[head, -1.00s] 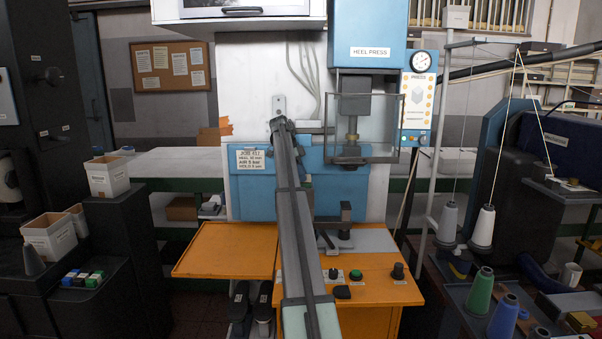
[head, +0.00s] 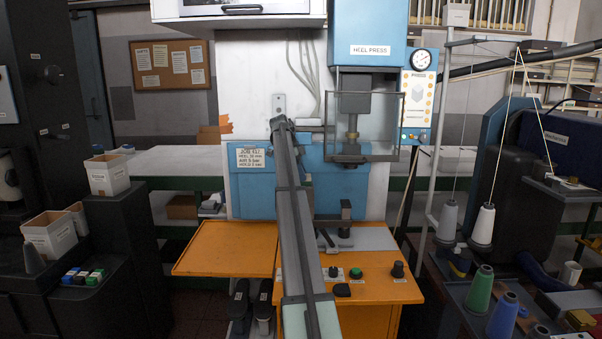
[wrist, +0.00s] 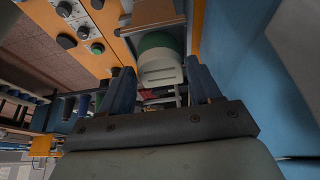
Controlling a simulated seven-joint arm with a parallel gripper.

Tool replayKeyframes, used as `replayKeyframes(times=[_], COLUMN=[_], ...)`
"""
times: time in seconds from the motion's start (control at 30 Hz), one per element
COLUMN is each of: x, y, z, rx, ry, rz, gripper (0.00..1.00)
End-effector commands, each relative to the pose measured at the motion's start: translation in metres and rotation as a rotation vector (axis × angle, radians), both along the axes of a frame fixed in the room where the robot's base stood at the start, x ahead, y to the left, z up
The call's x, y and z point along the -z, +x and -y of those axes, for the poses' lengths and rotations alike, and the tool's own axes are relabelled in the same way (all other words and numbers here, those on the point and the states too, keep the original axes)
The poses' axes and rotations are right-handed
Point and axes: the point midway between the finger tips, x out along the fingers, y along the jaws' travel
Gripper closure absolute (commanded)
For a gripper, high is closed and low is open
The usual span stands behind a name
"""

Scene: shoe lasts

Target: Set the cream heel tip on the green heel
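In the wrist view the cream heel tip (wrist: 160,73) shows between the fingers of my gripper (wrist: 160,68). It has narrow dark slots in its near face. The green heel (wrist: 157,41) is directly beyond it, and the two look in line and very close or touching. In the head view my arm hides my gripper, the tip and the heel.
The heel press (head: 367,48) stands over the orange bench (head: 375,291), which carries knobs and a green button (head: 355,273). A clear guard (head: 387,120) hangs at the press. An orange shelf (head: 224,248) to the left is bare. Thread cones (head: 479,289) stand at right.

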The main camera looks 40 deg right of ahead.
Motion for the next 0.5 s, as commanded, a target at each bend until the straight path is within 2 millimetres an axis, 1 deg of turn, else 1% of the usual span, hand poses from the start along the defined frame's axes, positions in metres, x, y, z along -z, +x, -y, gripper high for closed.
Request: replayKeyframes(times=[0.03, 0.2, 0.5], x=[0.0001, 0.0001, -0.0008], y=[0.0, 0.0, 0.0004], z=[0.0, 0.0, -0.0002], rx=[0.0, 0.0, 0.0], ry=[0.0, 0.0, 0.0], rz=[0.0, 0.0, 0.0], gripper=[0.32, 0.16, 0.16])
